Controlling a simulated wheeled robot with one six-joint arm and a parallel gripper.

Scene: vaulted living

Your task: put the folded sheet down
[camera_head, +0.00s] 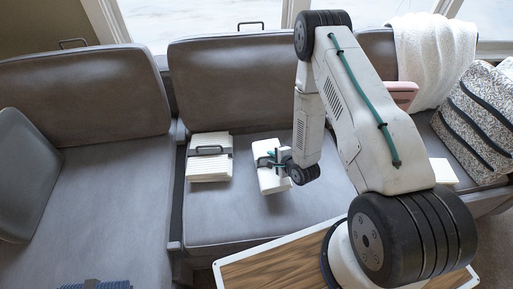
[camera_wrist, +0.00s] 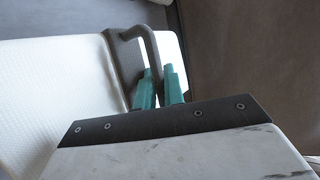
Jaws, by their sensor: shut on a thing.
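A white folded sheet (camera_head: 271,181) with a grey clip-like handle is at the middle sofa seat (camera_head: 225,224). My gripper (camera_head: 278,159) is shut on its handle. In the wrist view the teal fingertips (camera_wrist: 158,86) close on the grey handle (camera_wrist: 151,45), and the white textured sheet (camera_wrist: 60,85) spreads to the left. The sheet is slightly turned. I cannot tell whether it touches the seat or hangs just above it. My arm hides part of the area to its right.
Another white folded stack (camera_head: 209,170) with a dark handle lies close on the left. A wood-topped table (camera_head: 270,268) stands in front. A patterned cushion (camera_head: 478,120) and white throw (camera_head: 432,55) are at right. A dark blue item (camera_head: 90,285) is at lower left. The front seat is clear.

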